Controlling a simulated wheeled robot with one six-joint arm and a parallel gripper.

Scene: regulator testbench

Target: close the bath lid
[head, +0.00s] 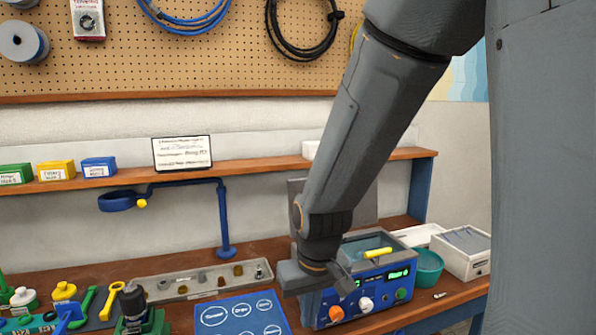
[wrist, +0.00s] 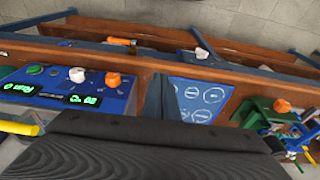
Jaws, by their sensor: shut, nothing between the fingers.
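The bath (head: 345,303) is a blue-fronted box on the bench with a grey rim, knobs and green displays. A yellow handle bar (head: 378,253) shows at its top, and a yellow bar also shows at the left edge of the wrist view (wrist: 22,128). A grey panel (head: 365,205) stands upright behind the bath, partly hidden by my arm; I cannot tell whether it is the raised lid. My gripper (head: 343,281) is shut and empty, in front of the bath's left part. Its tips (wrist: 160,97) show in the wrist view, left of the blue mat. Contact cannot be told.
A blue mat with white circles (head: 240,315) lies left of the bath. Behind it are a tray of small parts (head: 205,281) and a blue ring stand (head: 223,215). A teal bowl (head: 428,264) and a white box (head: 460,252) stand close on the right.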

